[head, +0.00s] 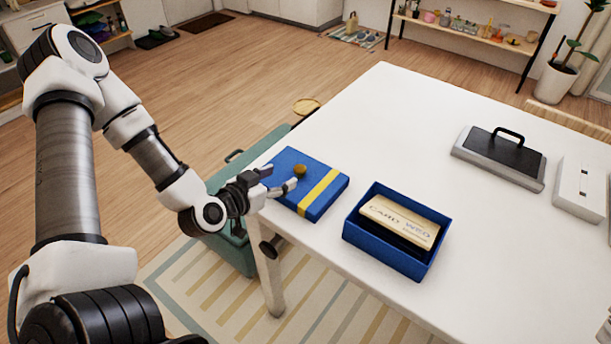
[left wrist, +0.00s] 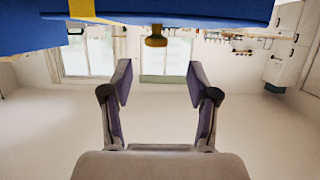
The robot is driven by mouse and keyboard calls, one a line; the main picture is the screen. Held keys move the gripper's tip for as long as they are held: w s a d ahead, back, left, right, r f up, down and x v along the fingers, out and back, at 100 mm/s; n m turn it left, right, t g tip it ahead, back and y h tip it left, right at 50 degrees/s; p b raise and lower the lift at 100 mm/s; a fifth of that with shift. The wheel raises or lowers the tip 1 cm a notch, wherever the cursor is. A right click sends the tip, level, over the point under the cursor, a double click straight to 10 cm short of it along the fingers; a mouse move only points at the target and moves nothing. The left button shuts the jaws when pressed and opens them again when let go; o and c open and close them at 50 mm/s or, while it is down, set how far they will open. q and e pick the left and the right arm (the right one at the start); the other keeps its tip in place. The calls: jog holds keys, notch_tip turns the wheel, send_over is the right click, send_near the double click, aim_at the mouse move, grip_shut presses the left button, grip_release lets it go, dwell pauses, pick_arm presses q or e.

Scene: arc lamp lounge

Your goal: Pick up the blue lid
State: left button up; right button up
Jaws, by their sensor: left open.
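The blue lid (head: 311,186) lies flat on the white table near its left edge. It has a yellow stripe and a round brass-brown knob (head: 301,170) on top. My left gripper (head: 279,178) is open and empty, over the lid's left part, with its fingers pointing toward the knob. In the left wrist view the lid (left wrist: 190,9) crosses the top edge, and the knob (left wrist: 156,38) shows ahead of and between the spread fingers (left wrist: 160,78), apart from them. My right gripper is not in view.
An open blue box (head: 385,247) holding a cream "CARD WED" block (head: 400,220) stands right of the lid. A dark case with a handle (head: 498,160) and a white box (head: 580,189) are farther right on the table (head: 400,110). A teal chest (head: 228,240) stands beside the table's left edge.

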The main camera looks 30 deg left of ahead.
aim_at(298, 170)
pick_arm(q)
jog(key=x, duration=0.7)
jog(key=shift+d, duration=0.35)
jog(key=shift+a, duration=0.15)
jog(key=c, duration=0.9)
grip_shut()
